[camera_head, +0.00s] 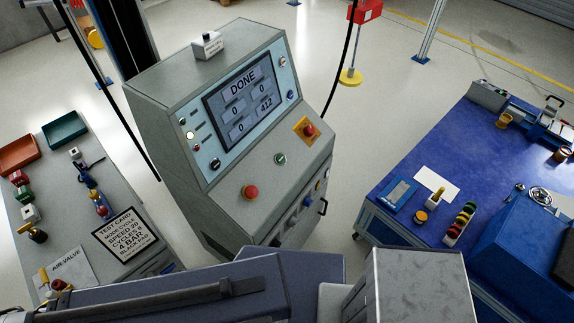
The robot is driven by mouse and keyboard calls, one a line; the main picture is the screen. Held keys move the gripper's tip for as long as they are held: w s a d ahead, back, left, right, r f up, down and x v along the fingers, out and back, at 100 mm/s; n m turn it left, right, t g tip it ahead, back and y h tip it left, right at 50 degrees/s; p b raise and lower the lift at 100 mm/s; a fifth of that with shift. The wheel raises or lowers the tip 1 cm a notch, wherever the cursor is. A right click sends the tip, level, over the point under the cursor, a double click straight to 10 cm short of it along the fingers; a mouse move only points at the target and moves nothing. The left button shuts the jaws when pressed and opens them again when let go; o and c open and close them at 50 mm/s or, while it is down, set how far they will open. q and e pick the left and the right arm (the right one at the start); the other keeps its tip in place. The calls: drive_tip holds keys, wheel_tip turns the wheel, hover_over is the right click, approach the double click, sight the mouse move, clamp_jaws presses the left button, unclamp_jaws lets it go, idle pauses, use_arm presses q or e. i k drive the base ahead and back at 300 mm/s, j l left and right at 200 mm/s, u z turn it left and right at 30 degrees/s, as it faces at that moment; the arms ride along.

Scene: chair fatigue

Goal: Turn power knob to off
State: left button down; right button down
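A grey-green control cabinet (175,84) stands at the centre. Its screen (240,101) reads DONE, with 0, 0, 0 and 412 below. Several knobs line the lower front face, including a dark one (306,200). No label is legible, so I cannot tell which is the power knob or its setting. Neither gripper is in view.
A red button (250,192) and a red button on a yellow plate (308,130) stick up from the ledge. A grey bench (110,187) with a test card (124,234) stands left. A blue table (440,150) stands right. Large grey and dark-blue bodies cover the bottom edge.

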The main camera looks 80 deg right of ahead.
sight(309, 131)
drive_tip(key=z, duration=2.8)
drive_tip(key=i+l+z, duration=0.2)
drive_tip(key=z, duration=0.25)
drive_tip(key=i+l+z, duration=0.25)
drive_tip(key=z, duration=0.2)
